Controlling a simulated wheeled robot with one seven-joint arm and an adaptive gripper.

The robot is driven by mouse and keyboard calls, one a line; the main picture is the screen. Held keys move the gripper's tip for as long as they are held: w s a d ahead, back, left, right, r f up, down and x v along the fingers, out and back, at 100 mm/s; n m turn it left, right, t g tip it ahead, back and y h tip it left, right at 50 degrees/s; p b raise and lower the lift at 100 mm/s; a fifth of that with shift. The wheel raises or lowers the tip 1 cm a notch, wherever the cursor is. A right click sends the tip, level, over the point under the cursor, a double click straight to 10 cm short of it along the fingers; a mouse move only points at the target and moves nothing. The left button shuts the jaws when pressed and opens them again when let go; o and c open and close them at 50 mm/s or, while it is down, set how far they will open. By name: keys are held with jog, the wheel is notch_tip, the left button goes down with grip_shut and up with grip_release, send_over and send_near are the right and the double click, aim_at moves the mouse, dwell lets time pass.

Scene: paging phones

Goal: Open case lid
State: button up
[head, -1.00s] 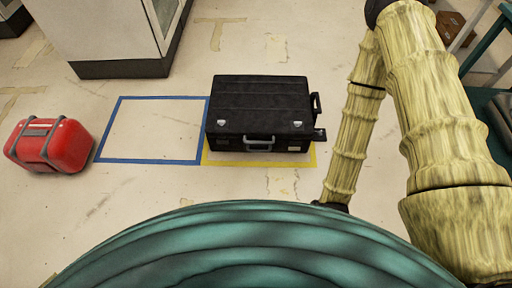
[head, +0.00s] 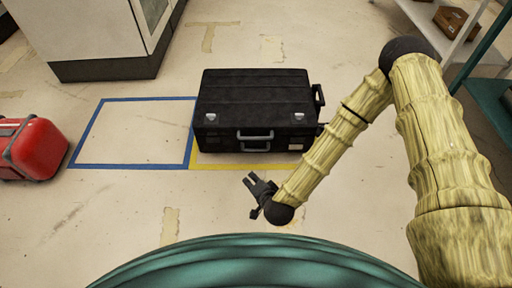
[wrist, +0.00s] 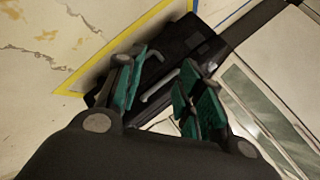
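The black case (head: 254,108) lies flat on the floor in the head view, its lid shut. Two silver latches and a grey handle (head: 254,135) are on its front side. In the wrist view the case (wrist: 190,38) shows tilted beyond the fingers, with its handle (wrist: 158,85) between them. My gripper (head: 255,183) is in front of the case, apart from it, near its front handle. In the wrist view its two green-padded fingers (wrist: 155,92) are spread apart with nothing held between them.
The case stands on a yellow floor outline (head: 215,160). An empty blue-taped square (head: 133,132) lies to its left. A red case (head: 36,150) sits farther left. A cabinet (head: 100,35) stands behind and shelving (head: 488,90) at right. The floor in front is clear.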

jog(key=w+a+f+m+t+h+b, duration=0.1)
jog(key=w+f+m+t+b, duration=0.1)
jog(key=w+b, duration=0.25)
jog(key=w+a+f+m+t+b, duration=0.1)
jog(key=w+f+m+b, duration=0.15)
jog(key=w+b, duration=0.2)
jog(key=m+t+h+b, duration=0.3)
jog(key=m+b, duration=0.2)
jog(key=b, duration=0.4)
send_near(256, 139)
jog(key=shift+b+x, duration=2.9)
jog(key=shift+x, duration=2.6)
jog(key=shift+a+f, duration=0.1)
grip_shut()
